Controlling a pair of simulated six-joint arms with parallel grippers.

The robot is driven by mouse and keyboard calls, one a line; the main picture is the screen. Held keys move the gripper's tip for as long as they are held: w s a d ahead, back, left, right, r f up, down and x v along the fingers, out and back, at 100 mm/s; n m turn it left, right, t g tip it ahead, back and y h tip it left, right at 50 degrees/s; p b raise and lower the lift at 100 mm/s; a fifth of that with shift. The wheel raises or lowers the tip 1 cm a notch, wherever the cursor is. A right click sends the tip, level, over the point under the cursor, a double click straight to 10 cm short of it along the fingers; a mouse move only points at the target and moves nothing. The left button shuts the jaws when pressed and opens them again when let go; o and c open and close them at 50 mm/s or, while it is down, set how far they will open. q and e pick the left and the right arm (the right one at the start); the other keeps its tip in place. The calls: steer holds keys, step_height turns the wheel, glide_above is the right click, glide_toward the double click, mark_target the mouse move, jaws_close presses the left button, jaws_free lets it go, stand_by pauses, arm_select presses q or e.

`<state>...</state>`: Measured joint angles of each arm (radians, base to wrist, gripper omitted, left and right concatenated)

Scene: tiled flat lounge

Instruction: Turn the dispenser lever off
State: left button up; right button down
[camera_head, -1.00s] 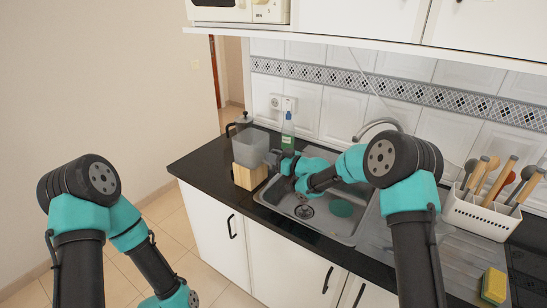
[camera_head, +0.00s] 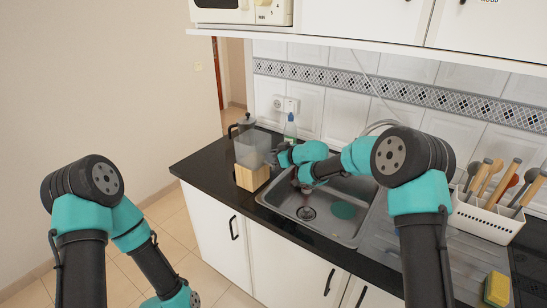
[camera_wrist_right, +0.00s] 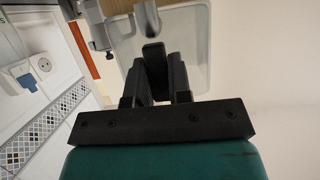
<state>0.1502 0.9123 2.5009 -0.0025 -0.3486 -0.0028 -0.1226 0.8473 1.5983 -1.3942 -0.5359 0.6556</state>
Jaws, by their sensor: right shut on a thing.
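The dispenser has a translucent tank (camera_head: 250,148) on a wooden stand (camera_head: 250,178), at the counter's left end. In the right wrist view the pale tank (camera_wrist_right: 190,32) is behind the fingers, with a grey metal spout (camera_wrist_right: 146,18) in front of it. My right gripper (camera_head: 271,158) is at the tank's right side. In the wrist view its fingers (camera_wrist_right: 156,70) are shut on a small dark piece (camera_wrist_right: 153,47) below the spout, which looks like the lever. The fingers hide most of it. My left gripper is out of view; only my left arm shows.
The sink (camera_head: 318,208) lies under my right arm. A utensil holder (camera_head: 487,217) and a yellow sponge (camera_head: 497,289) are at the right. The counter's front edge is clear.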

steer(key=shift+a+f, duration=0.1)
steer(key=shift+f, duration=0.15)
stand_by(0.7)
steer(key=c, duration=1.4)
jaws_free()
steer(key=o, duration=0.4)
steer(key=shift+r, duration=0.1)
steer(key=shift+c, duration=0.2)
steer(key=shift+r, duration=0.1)
steer(key=v, duration=1.7)
steer(key=shift+d, duration=0.3)
steer(key=shift+s, duration=0.1)
